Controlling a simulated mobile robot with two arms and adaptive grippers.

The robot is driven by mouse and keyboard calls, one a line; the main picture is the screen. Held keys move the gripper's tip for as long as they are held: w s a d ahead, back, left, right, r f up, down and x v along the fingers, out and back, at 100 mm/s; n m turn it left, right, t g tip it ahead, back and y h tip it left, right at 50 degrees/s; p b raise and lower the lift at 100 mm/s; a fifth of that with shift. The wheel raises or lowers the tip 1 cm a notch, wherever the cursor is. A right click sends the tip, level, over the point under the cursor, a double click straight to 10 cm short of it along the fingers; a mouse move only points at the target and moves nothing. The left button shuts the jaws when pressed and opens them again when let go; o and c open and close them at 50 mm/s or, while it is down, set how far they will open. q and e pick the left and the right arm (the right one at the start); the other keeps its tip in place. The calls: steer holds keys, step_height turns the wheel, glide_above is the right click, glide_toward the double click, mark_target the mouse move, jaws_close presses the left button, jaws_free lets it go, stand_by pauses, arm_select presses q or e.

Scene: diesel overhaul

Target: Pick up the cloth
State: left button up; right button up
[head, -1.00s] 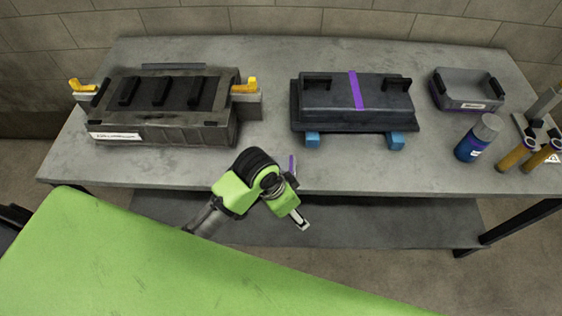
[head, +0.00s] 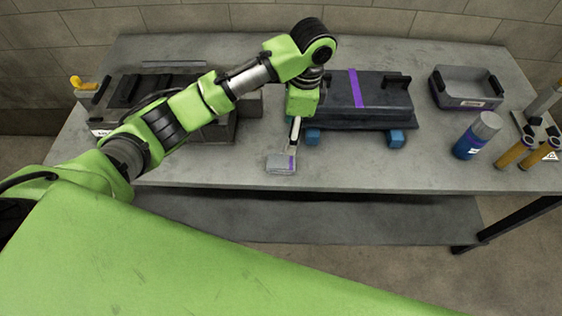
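The cloth (head: 280,164) looks like a small folded grey pad with a purple stripe near its right end. It lies flat near the front edge of the workbench, in front of the gap between the two big dark units. My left gripper (head: 293,148) points down from above at the cloth's back right side, its tip close to the cloth. I cannot tell whether it touches the cloth or how far apart the fingers are. My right gripper is not in view.
A dark cover with a purple strap (head: 357,90) rests on blue blocks (head: 396,138) just right of my gripper. A dark engine block (head: 222,130) stands left, partly behind my arm. A grey bin (head: 466,101), a blue can (head: 475,136) and orange-brown cylinders (head: 514,152) stand right.

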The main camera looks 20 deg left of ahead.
arm_select(q)
steer(key=p, duration=0.1)
glide_above(281, 161)
steer(key=d, duration=0.1)
steer(key=f, duration=0.7)
steer(key=shift+w+d+f, duration=0.2)
steer(key=shift+w+f, duration=0.1)
steer(key=shift+f, duration=0.1)
steer(key=f, duration=0.1)
steer(key=f+p, duration=0.1)
steer(key=a+f+p, duration=0.1)
steer(key=f, duration=0.1)
steer(key=shift+s, duration=0.25)
steer(key=shift+a+f, duration=0.1)
steer(key=shift+f, duration=0.5)
steer(key=c, duration=1.2)
